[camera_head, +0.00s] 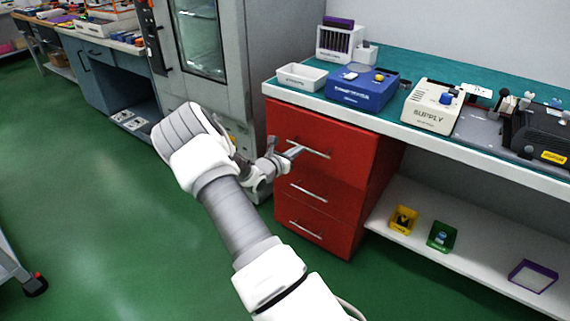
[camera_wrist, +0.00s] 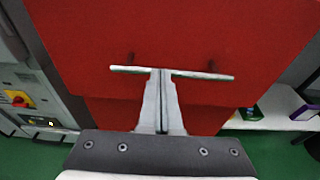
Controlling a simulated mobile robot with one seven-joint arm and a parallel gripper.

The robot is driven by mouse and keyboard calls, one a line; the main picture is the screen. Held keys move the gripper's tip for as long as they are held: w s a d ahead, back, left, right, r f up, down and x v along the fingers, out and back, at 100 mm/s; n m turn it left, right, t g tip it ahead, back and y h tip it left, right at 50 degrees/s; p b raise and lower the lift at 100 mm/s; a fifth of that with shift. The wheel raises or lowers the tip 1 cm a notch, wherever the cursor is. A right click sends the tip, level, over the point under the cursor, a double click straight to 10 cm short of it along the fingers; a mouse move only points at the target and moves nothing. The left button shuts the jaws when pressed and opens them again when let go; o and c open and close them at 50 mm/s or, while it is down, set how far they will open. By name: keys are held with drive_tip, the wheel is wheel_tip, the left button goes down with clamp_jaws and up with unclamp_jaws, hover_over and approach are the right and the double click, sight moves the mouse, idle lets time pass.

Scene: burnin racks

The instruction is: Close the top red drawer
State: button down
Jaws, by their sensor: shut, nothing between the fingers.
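The top red drawer (camera_head: 335,135) is the uppermost of three in a red cabinet under the teal-topped bench. Its front appears to stand forward of the drawers below; how far is hard to tell. Its silver bar handle (camera_head: 316,153) runs across the front and also shows in the wrist view (camera_wrist: 205,75). My gripper (camera_head: 295,152) is at the left part of this handle in the head view. In the wrist view my gripper (camera_wrist: 161,72) is shut, with its fingertips together at the middle of the bar. Nothing is held. Whether the tips touch the bar is unclear.
Two lower drawers with handles (camera_head: 308,192) (camera_head: 305,230) look closed. A grey cabinet with a glass door (camera_head: 204,40) stands close on the left. The bench top holds a white bin (camera_head: 301,77) and a blue box (camera_head: 361,90). The green floor in front is clear.

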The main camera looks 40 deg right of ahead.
sight(309, 141)
drive_tip(key=x, duration=0.3)
drive_tip(key=shift+r, duration=0.25)
drive_tip(key=shift+w+d+r, duration=0.1)
drive_tip(key=shift+d+r, duration=0.1)
drive_tip(key=shift+d, duration=0.05)
